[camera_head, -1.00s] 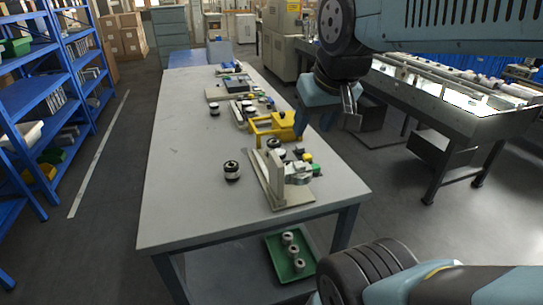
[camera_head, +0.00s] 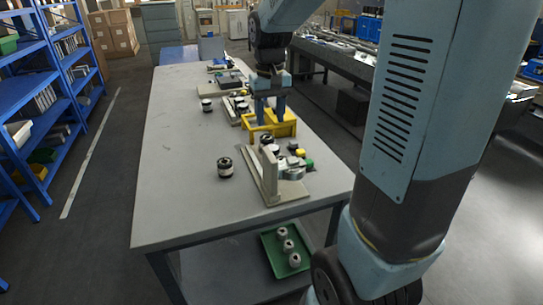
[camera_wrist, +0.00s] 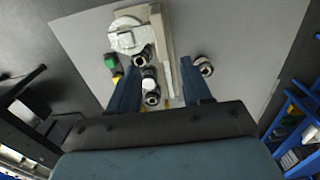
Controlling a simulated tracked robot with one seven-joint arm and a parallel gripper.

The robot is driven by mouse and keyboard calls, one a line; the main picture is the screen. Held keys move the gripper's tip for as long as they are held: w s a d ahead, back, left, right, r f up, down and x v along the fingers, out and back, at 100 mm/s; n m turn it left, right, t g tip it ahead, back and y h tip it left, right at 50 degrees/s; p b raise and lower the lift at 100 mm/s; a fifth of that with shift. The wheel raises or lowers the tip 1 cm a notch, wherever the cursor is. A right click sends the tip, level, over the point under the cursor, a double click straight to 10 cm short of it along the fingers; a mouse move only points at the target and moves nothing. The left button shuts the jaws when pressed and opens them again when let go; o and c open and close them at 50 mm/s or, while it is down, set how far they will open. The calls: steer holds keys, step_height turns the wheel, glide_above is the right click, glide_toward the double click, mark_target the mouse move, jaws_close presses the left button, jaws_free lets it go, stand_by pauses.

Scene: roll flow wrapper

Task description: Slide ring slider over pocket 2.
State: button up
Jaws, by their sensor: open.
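My gripper (camera_head: 270,118) points down, open, over the yellow frame (camera_head: 287,127) at the table's right side. Its two blue fingers are apart; the wrist view shows them too (camera_wrist: 160,84). In that view, small black-and-white cylinders (camera_wrist: 150,86) lie between the fingers in the picture; I see no contact. A beige fixture with an upright plate (camera_head: 268,175) stands nearer to me, with a silver round part (camera_wrist: 127,38) and green and yellow pieces (camera_wrist: 112,64). I cannot make out which part is the ring slider or which spot is pocket 2.
A black-and-white roll (camera_head: 225,168) stands alone on the grey table (camera_head: 180,190); another (camera_head: 206,105) is farther back. More fixtures and small parts line the table's right side toward the far end. A green tray (camera_head: 270,245) with rolls sits below. The table's left side is clear.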

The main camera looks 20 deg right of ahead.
mark_target(270, 154)
steer(key=f, duration=1.4)
steer(key=shift+w, duration=0.2)
steer(key=shift+c, duration=0.5)
jaws_close()
